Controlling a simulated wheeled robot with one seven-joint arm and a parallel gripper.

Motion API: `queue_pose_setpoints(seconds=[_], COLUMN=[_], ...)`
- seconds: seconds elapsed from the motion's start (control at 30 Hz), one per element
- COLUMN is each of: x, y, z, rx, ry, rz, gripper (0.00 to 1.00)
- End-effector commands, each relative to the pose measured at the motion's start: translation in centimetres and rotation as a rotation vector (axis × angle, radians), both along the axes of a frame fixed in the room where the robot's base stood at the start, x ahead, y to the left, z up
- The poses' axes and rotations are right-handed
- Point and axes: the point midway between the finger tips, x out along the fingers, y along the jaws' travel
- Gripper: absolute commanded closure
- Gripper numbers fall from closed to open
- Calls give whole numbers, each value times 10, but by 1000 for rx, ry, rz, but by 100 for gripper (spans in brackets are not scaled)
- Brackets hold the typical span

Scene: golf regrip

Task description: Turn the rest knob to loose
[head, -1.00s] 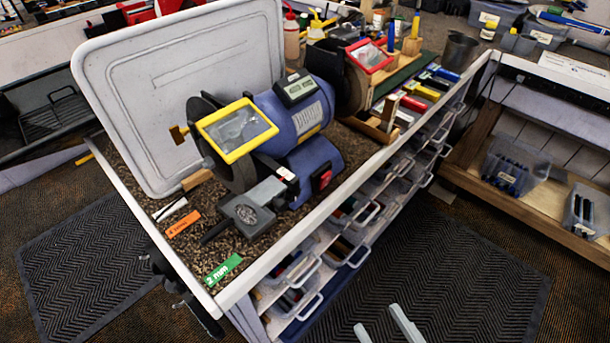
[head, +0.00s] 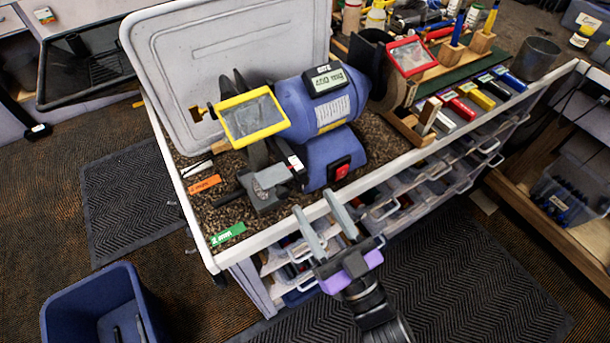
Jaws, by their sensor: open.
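The blue bench grinder (head: 297,108) stands on the gravel-textured bench top. Its grey tool rest (head: 268,183) sits low at the front, below the yellow-framed shield (head: 252,117). A dark handle (head: 229,198) sticks out left of the rest and looks like the rest knob, but its setting cannot be read. A brass-coloured knob (head: 197,114) shows left of the shield. My gripper (head: 313,200) is open and empty, its grey fingers pointing up-left in front of the bench's front edge, to the right of the tool rest and apart from it.
White, orange and green labels (head: 228,235) lie along the bench's left side. A grey upright tray (head: 230,60) leans behind the grinder. Clear drawers (head: 385,205) line the bench front. A blue bin (head: 100,305) stands on the floor at lower left. A wooden holder (head: 415,128) is right of the grinder.

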Motion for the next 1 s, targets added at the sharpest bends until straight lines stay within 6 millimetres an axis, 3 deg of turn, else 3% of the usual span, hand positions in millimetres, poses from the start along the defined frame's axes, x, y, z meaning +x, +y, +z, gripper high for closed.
queue_pose_setpoints(seconds=[0.4,0.77,1.0], x=[43,48,48], y=[30,32,32], z=[24,24,24], rx=[1,0,0], ry=[-1,0,0], rz=[0,-1,-1], gripper=[53,53,98])
